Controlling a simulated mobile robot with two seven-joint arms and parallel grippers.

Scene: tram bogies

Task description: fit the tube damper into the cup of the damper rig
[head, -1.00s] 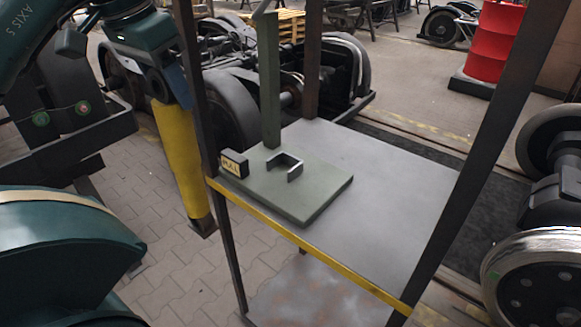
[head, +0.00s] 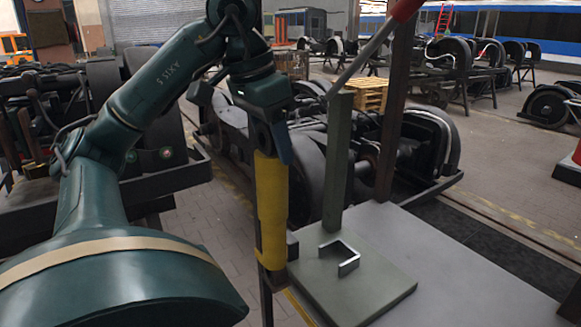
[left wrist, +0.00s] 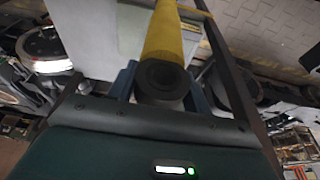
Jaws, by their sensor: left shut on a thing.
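The tube damper (head: 271,207) is a yellow cylinder with dark ends, hanging about upright in the head view. My left gripper (head: 280,145) is shut on its upper part. In the left wrist view the damper (left wrist: 165,40) points away between the blue fingers (left wrist: 161,88), its dark round end nearest. The damper rig is a green plate (head: 376,296) with an upright post (head: 338,160). Its cup (head: 342,256) is a small U-shaped bracket on the plate. The damper is left of the cup and apart from it in the picture. My right gripper is out of view.
The plate lies on a grey table (head: 440,245) with dark uprights. A small dark block (head: 292,245) is partly hidden behind the damper's lower end. A slanted bar with a red end (head: 404,9) rises from the post's top. Wheeled bogies stand behind.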

